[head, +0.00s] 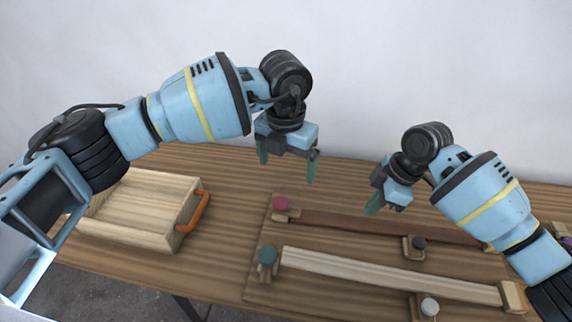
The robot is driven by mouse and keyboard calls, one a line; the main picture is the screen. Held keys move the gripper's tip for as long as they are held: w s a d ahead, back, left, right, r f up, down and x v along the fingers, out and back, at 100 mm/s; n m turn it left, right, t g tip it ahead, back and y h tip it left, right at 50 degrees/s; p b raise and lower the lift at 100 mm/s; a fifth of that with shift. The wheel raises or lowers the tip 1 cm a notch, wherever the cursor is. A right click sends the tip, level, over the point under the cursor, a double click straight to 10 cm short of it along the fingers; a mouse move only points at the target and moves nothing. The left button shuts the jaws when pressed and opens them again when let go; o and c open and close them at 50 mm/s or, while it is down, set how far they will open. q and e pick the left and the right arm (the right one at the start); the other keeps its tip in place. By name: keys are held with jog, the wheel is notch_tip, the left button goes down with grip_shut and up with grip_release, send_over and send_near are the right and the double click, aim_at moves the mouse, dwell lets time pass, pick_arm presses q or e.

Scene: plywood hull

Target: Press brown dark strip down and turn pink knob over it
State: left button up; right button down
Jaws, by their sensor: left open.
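The dark brown strip (350,224) lies on a wooden board, running from the pink knob towards the right. Its right part passes behind my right arm. The pink knob (281,203) sits on a small wooden block at the strip's left end. I cannot tell whether the strip's left end is raised or how the knob is turned. My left gripper (287,168) is open and empty, above and behind the pink knob, apart from it. My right gripper (374,205) hangs above the strip's middle; one green finger shows clearly, so its opening is unclear.
A pale strip (380,273) lies in front, with a teal knob (267,255) at its left. A black knob (418,242) and a white knob (429,306) stand on brackets. A wooden tray (150,238) with an orange handle (194,212) is at left. Small coloured items (556,229) lie far right.

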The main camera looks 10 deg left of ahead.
pick_arm(q)
jog(key=shift+r+t+p, duration=0.3)
jog(key=shift+r+p, duration=0.25)
jog(key=shift+r, duration=1.25)
pick_arm(e)
jog(key=shift+r, duration=1.4)
pick_arm(q)
jog(key=shift+t, duration=0.4)
jog(key=r, duration=0.1)
jog(key=r+p, duration=0.1)
jog(key=r, duration=0.3)
jog(key=shift+s+r+p, duration=0.25)
jog(key=shift+p, duration=0.1)
pick_arm(e)
notch_tip(320, 180, up, 5)
pick_arm(q)
jog(key=shift+f, duration=0.1)
pick_arm(e)
jog(key=shift+f, duration=0.1)
